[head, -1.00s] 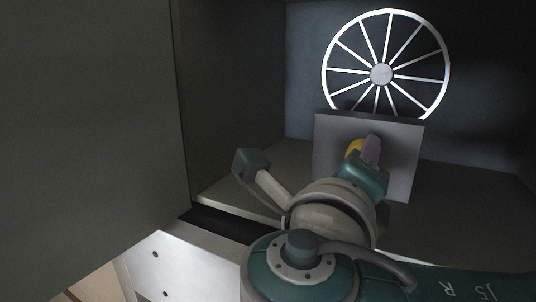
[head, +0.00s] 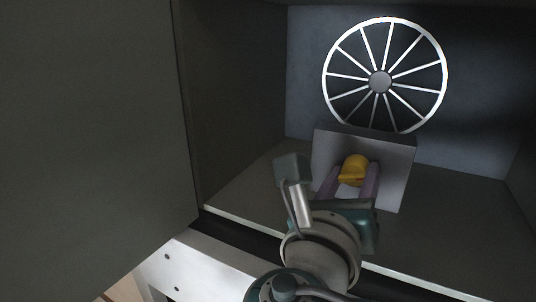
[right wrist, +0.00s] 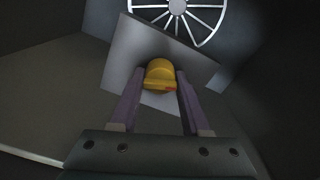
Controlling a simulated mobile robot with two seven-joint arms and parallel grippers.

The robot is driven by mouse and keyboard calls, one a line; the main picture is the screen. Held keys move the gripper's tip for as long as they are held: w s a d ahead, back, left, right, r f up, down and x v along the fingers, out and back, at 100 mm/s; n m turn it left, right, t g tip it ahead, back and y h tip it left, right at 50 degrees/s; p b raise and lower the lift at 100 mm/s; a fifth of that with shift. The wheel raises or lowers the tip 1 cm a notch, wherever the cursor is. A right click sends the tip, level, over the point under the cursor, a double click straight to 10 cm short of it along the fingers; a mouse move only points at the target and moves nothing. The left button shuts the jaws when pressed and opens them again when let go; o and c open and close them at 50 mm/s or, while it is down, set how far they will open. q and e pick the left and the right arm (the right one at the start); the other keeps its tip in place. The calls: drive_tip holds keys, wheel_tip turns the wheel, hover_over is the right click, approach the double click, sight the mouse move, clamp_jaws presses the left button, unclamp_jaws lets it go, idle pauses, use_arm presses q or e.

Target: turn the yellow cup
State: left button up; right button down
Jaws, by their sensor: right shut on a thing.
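The yellow cup (head: 354,165) is a rounded yellow knob on the front of a grey box (head: 396,160). In the right wrist view the cup (right wrist: 160,70) shows a flat lower edge with a small red mark. My right gripper (head: 354,174) reaches up to it from below, with one purple finger on each side. It is shut on the cup, and the fingers also flank it in the right wrist view (right wrist: 160,82). The lower part of the box is partly hidden by my gripper. My left gripper is not in view.
The box stands inside a dark cabinet, in front of a white spoked wheel (head: 432,88) on the back wall. A large dark panel (head: 90,110) fills the left side. A pale front ledge (head: 222,268) runs below. The cabinet floor right of the box is clear.

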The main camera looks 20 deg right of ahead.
drive_tip(key=m, duration=0.5)
drive_tip(key=shift+m+p, duration=0.3)
drive_tip(key=m, duration=0.2)
drive_tip(key=shift+m, duration=0.4)
drive_tip(key=m+b, duration=0.1)
drive_tip(key=m, duration=0.2)
drive_tip(key=shift+m, duration=0.3)
drive_tip(key=m+b, duration=0.1)
drive_tip(key=m, duration=0.2)
drive_tip(key=shift+m, duration=0.3)
drive_tip(key=m+b, duration=0.2)
drive_tip(key=shift+f+m, duration=0.1)
drive_tip(key=shift+m, duration=0.3)
drive_tip(key=m+b, duration=0.3)
drive_tip(key=m, duration=0.1)
drive_tip(key=shift+m, duration=0.3)
drive_tip(key=shift+m+b, duration=0.3)
drive_tip(key=shift+m, duration=0.3)
drive_tip(key=shift+r, duration=0.2)
